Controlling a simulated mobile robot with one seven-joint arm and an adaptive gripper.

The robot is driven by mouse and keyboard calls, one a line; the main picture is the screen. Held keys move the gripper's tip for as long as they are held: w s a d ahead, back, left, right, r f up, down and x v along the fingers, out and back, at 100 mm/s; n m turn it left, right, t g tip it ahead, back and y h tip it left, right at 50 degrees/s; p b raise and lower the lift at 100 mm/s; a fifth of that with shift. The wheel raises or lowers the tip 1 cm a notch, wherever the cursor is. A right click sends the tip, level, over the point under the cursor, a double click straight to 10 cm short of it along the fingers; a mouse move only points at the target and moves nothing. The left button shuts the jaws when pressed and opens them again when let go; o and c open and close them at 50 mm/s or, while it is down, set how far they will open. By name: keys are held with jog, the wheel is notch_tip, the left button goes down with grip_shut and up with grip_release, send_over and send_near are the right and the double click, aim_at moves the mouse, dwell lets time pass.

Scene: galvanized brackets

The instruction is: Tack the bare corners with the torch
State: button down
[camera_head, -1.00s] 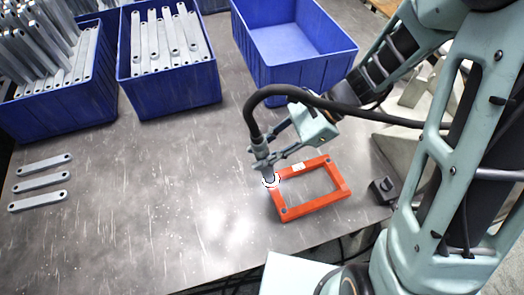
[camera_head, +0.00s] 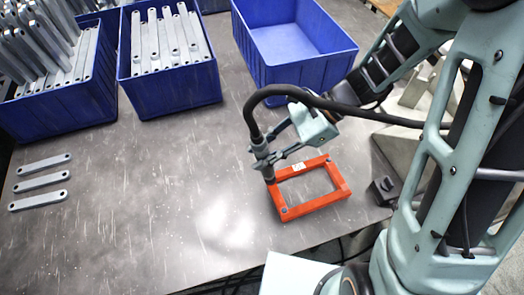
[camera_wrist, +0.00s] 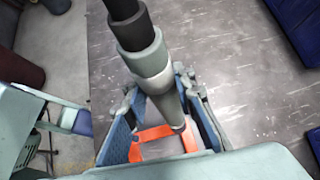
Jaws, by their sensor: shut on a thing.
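My gripper (camera_head: 264,158) is shut on the grey torch (camera_head: 268,174), whose thick black hose loops up and back along my arm. The nozzle points down at the far left corner of an orange-red rectangular frame (camera_head: 316,204) lying flat on the metal table. That corner is hidden under the nozzle; whether they touch, I cannot tell. A dark round spot shows on the near left corner and a small one on the far right corner. The far bar bears a white label. In the wrist view the torch (camera_wrist: 152,62) runs between both fingers, with part of the frame (camera_wrist: 153,134) beyond.
Three galvanized bars (camera_head: 40,182) lie at the table's left. Two blue bins (camera_head: 178,92) (camera_head: 62,112) hold bars; an empty blue bin (camera_head: 300,72) stands behind the frame. A small dark block (camera_head: 384,190) sits at the right edge. The middle of the table (camera_head: 150,180) is clear.

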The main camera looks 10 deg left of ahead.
aim_at(264, 136)
jog(key=shift+f, duration=0.1)
notch_tip(264, 136, up, 6)
jog(key=p, duration=0.5)
jog(key=shift+p, duration=0.3)
dwell(0.7)
